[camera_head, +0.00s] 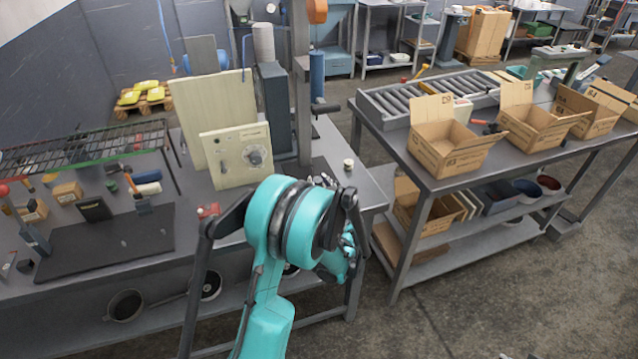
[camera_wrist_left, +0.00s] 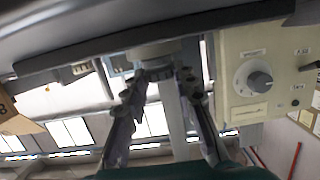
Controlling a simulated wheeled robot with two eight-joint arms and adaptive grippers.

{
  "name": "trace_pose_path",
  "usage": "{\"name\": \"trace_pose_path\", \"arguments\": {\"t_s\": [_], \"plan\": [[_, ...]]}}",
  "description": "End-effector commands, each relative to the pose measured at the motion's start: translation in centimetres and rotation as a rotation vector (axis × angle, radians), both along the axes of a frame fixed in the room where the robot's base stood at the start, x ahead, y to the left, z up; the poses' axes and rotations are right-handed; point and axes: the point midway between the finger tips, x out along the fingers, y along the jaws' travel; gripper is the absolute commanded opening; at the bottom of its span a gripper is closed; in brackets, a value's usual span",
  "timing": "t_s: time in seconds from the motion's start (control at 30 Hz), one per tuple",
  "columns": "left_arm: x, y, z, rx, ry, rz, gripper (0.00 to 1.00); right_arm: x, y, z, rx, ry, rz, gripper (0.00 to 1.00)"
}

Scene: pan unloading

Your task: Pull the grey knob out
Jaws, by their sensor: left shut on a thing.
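A pale control panel (camera_head: 235,155) stands on the workbench with a round grey knob (camera_head: 255,157) on its front. In the left wrist view the knob (camera_wrist_left: 258,80) shows at the right, clear of my fingers. My left gripper (camera_wrist_left: 165,78) has its two fingertips close together, shut on a small grey part (camera_wrist_left: 158,72) beside the panel. I cannot make out that part clearly. In the head view my teal wrist hides most of the fingers and the contact. My right gripper is not in view.
A tall post (camera_head: 302,90) rises behind the panel. A small pale cylinder (camera_head: 348,164) stands near the workbench's right end. A wire rack (camera_head: 85,145) and a dark mat (camera_head: 105,242) are at the left. A second table with open cartons (camera_head: 450,150) stands right, across a floor gap.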

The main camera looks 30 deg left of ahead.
Motion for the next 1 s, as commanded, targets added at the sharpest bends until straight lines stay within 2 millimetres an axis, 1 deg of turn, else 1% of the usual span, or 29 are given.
{"name": "trace_pose_path", "arguments": {"t_s": [0.27,0.8,1.0], "plan": [[0.0,0.0,0.4,0.0,0.0,0.0,0.0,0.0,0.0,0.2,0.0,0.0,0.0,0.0],[0.0,0.0,2.6,0.0,0.0,0.0,0.0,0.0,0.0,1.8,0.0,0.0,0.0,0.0],[0.0,0.0,2.9,0.0,0.0,0.0,0.0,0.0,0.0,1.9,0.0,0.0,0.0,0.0]]}}
